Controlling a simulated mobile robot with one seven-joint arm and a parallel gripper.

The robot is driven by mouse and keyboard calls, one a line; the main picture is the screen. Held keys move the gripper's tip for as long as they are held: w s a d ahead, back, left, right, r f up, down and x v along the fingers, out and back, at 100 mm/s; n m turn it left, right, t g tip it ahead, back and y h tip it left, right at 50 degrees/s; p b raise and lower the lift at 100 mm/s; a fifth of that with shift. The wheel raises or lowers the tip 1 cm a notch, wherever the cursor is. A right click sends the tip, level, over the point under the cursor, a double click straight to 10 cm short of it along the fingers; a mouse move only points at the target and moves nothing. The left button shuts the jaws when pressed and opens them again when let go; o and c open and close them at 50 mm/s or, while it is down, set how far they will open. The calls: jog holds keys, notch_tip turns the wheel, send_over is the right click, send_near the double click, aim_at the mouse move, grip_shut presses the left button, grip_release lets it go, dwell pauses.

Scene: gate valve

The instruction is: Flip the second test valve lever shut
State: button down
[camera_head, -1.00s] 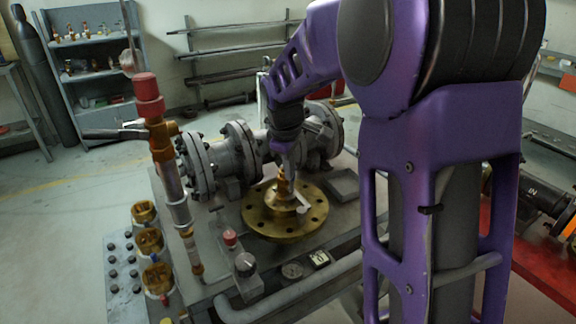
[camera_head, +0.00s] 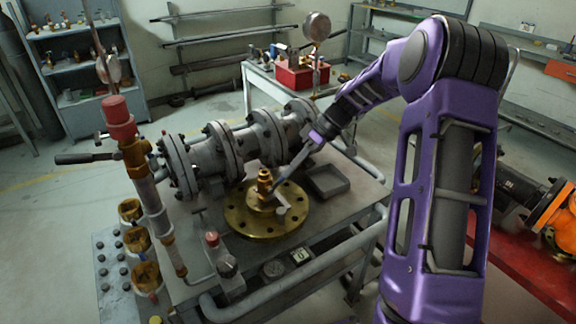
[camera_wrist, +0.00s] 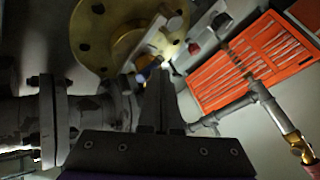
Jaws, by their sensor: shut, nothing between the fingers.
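A brass flange (camera_head: 237,218) lies on the grey bench, with a brass fitting (camera_head: 264,182) upright at its centre. A small pale lever (camera_head: 282,208) shows on the near right side of the fitting. My gripper (camera_head: 278,190) is shut and empty, reaching down from the upper right with its tips close to the fitting's right side. I cannot tell whether they touch. In the wrist view my closed fingers (camera_wrist: 159,90) point toward the flange (camera_wrist: 88,42), with pale metal parts beside it. Which lever is the second, and its exact position, is unclear.
A flanged grey pipe (camera_head: 205,155) runs behind the flange. A tall red-capped fitting (camera_head: 118,118) stands at the left. A grey tray (camera_head: 327,181) sits right of the flange. An orange tray (camera_wrist: 235,65) shows in the wrist view.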

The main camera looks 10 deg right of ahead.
jog(key=y, duration=0.1)
jog(key=d+f+y+b, duration=0.1)
jog(key=f+g+y, duration=0.1)
jog(key=y, duration=0.1)
jog(key=shift+w+d+f, duration=0.2)
jog(key=shift+w+d, duration=0.1)
jog(key=shift+d, duration=0.1)
jog(key=shift+s+a+f+b, duration=0.15)
jog(key=shift+a+b, duration=0.15)
jog(key=shift+a, duration=0.05)
jog(key=shift+s+a+f+b, duration=0.1)
jog(key=shift+a+b, duration=0.15)
jog(key=shift+a, duration=0.1)
jog(key=shift+r, duration=0.15)
